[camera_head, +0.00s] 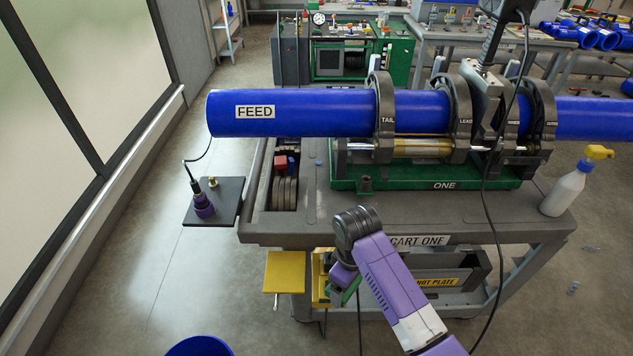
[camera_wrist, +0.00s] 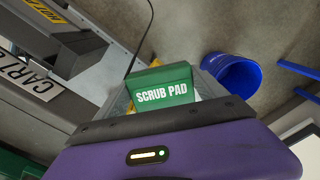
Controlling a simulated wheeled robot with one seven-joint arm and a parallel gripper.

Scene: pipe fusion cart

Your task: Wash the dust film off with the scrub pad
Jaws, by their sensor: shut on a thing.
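My gripper (camera_head: 342,279) hangs low in front of the cart, below its top edge. It is shut on the green scrub pad (camera_wrist: 163,88), whose white lettering faces the wrist camera. In the head view only a green bit of the pad (camera_head: 352,291) shows beside the purple arm. The blue pipe marked FEED (camera_head: 300,126) lies level in the clamps (camera_head: 383,116) of the green machine marked ONE (camera_head: 420,178), well above and apart from my gripper. I cannot make out a dust film on any surface.
The cart (camera_head: 330,225) has a yellow plate (camera_head: 285,272) at its front and a hot plate holder (camera_head: 450,280) below. A spray bottle (camera_head: 567,190) stands at its right corner. A cable (camera_head: 487,190) hangs down the front. A blue round-mouthed object (camera_wrist: 235,75) is nearby.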

